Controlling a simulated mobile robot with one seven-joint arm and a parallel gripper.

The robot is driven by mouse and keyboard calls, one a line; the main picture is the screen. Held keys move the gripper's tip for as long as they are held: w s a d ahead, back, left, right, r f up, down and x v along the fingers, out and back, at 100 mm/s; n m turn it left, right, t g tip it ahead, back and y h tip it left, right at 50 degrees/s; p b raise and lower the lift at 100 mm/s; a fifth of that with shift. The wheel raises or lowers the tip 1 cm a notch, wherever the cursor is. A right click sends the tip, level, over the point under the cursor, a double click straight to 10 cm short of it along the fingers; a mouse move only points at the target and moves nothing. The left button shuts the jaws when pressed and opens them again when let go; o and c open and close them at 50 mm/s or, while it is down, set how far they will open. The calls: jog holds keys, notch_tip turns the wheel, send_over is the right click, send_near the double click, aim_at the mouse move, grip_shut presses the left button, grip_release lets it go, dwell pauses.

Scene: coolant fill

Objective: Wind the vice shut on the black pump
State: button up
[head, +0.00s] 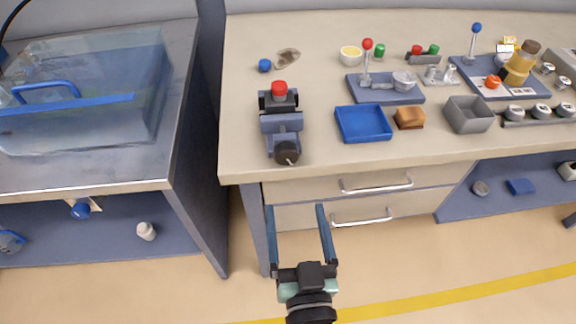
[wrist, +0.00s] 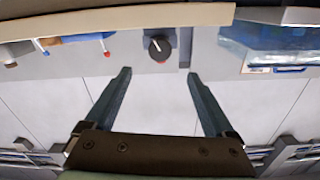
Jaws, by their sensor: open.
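The blue-grey vice (head: 281,123) stands near the front left of the bench. Its round black winding knob with a pale handle (head: 287,153) faces the front edge. A black body with a red cap, apparently the pump (head: 279,97), sits at the vice's far end; I cannot tell how closely the jaws touch it. My gripper (head: 295,207) is open and empty, in front of the bench and lower in the picture than the vice. In the wrist view, the black knob (wrist: 159,46) shows beyond and between my open fingertips (wrist: 159,73), apart from them.
A blue tray (head: 363,137), a brown block (head: 409,117) and a grey bin (head: 469,129) lie right of the vice. A blue ball (head: 265,65) lies behind it. Drawers with handles (head: 376,185) are below the bench top. A clear-covered tank (head: 80,100) stands left.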

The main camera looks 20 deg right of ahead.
aim_at(287, 158)
jog(key=x, duration=1.2)
jog(key=shift+w+p, duration=0.15)
jog(key=shift+p, duration=0.2)
jog(key=c, duration=1.3)
jog(key=shift+m, duration=0.7)
jog(key=shift+c, duration=0.4)
jog(key=o, duration=1.4)
jog(key=v, duration=1.3)
jog(key=shift+b, duration=0.3)
